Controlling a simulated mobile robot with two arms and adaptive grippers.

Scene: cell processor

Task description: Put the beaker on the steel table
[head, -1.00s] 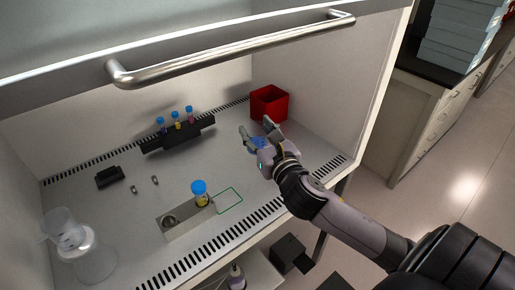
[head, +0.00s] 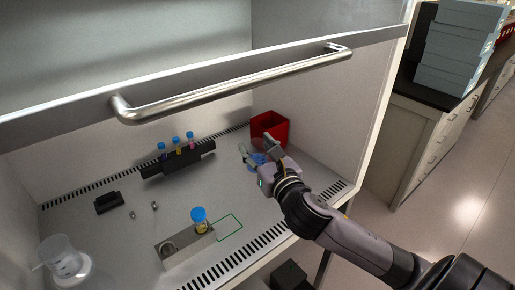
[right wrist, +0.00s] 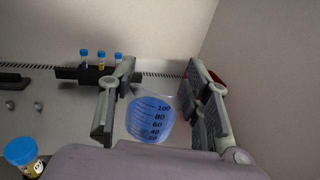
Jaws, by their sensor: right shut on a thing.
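The beaker is clear, has black volume marks and holds blue liquid. In the right wrist view the beaker (right wrist: 151,120) is between the two finger pads of my right gripper (right wrist: 160,105). My right gripper (head: 259,147) is shut on it. In the head view the beaker (head: 257,160) is mostly hidden by the fingers, in front of the red bin. The grey work surface (head: 185,192) lies below inside the cabinet. I cannot tell how high the beaker is above it. My left gripper is not in view.
A red bin (head: 269,128) stands behind my right gripper. A black rack (head: 178,160) with blue-capped vials is at the back. A metal block (head: 186,247) holds a blue-capped vial (head: 200,219) beside a green outline. Clear glassware (head: 66,262) is front left. The sash handle (head: 235,85) crosses above.

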